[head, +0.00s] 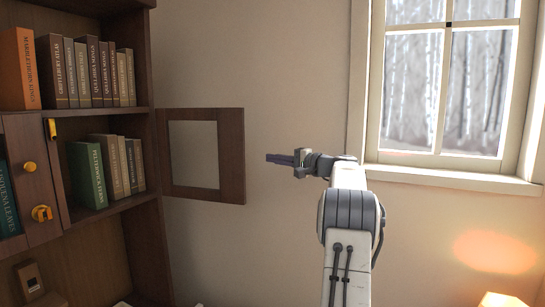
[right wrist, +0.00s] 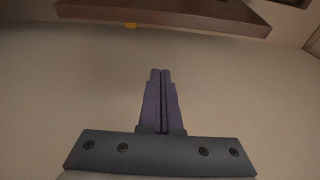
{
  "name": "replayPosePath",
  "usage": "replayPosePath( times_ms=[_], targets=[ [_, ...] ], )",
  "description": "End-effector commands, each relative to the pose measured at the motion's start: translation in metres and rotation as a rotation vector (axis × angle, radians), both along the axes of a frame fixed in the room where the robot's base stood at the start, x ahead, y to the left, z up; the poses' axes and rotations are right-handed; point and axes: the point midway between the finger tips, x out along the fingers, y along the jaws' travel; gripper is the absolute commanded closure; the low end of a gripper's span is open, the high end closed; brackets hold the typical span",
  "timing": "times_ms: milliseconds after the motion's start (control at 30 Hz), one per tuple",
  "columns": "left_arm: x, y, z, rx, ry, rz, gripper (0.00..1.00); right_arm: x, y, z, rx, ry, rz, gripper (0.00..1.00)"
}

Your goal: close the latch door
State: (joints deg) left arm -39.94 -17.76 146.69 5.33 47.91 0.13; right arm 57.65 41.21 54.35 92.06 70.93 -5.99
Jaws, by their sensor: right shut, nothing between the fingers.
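The open door (head: 232,150) has a dark wood frame around a pale panel. It stands out to the right from the right side of the bookcase. My right gripper (head: 268,158) is just right of its free edge in the head view, fingers pointing left, shut and empty. In the right wrist view the shut purple fingers (right wrist: 161,74) point toward a brown wooden part (right wrist: 170,14) with a small yellow piece (right wrist: 131,25) at its lower edge. A gap shows between them. My left gripper is not in view.
The bookcase (head: 138,116) holds several books. A second door (head: 35,185) at far left carries a yellow knob (head: 29,167) and a yellow latch (head: 42,213); a yellow catch (head: 53,129) is near its edge. A window (head: 440,165) is at right. Bare wall lies behind my gripper.

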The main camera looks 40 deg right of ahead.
Motion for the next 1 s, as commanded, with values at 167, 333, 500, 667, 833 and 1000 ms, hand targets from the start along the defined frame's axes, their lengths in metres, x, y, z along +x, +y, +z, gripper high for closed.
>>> replayPosePath(
  times_ms=[167,333,500,667,833,1000],
  targets=[
    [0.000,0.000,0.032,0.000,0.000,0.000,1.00,0.041,0.011,0.006,0.002,0.003,0.004,1.00],
    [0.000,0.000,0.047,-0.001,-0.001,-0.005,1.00,0.065,0.019,0.003,0.002,0.003,0.000,1.00],
    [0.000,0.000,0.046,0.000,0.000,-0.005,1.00,0.055,0.033,0.001,0.002,0.003,0.000,1.00],
    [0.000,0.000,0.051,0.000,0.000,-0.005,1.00,0.049,0.043,0.001,0.001,0.002,0.001,1.00],
    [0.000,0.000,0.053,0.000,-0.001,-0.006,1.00,0.045,0.049,0.000,0.001,0.002,0.001,1.00],
    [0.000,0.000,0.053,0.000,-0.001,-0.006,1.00,0.044,0.050,0.000,0.001,0.002,0.001,1.00]
  ],
)
